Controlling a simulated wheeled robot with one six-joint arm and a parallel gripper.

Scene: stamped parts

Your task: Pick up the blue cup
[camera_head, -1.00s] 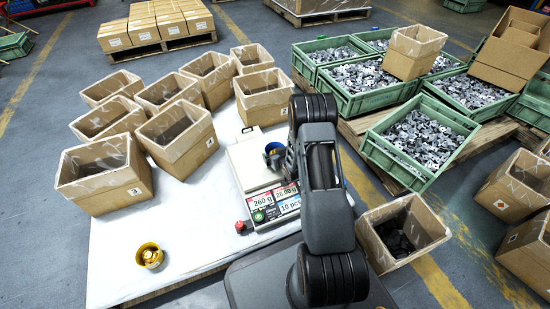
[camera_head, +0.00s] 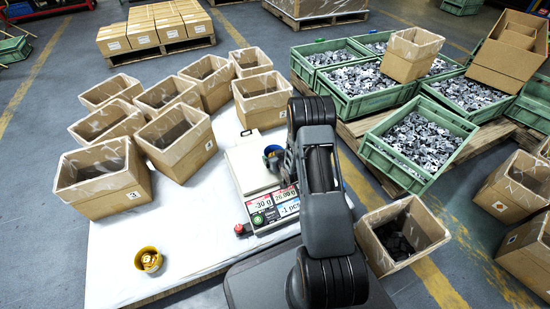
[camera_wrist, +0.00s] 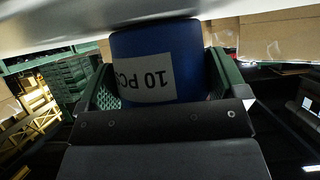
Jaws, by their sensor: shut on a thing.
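The blue cup (camera_head: 271,150) shows in the head view just above the right side of the scale's plate, partly hidden behind my arm. In the wrist view the blue cup (camera_wrist: 190,62) fills the upper middle, with a white "10 PCS" label seen upside down. My gripper (camera_wrist: 160,88) has its green padded fingers on either side of the cup and is shut on it. The scale (camera_head: 250,167) stands on the white-covered table, and its display (camera_head: 272,205) reads -30 g and -1 pcs. The cup's base is hidden.
Several open cardboard boxes (camera_head: 103,178) stand along the table's back and left. A yellow cup (camera_head: 148,260) with brass-coloured contents sits at the front left. Green crates (camera_head: 418,148) of metal parts are at the right. The white tabletop (camera_head: 195,228) is clear left of the scale.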

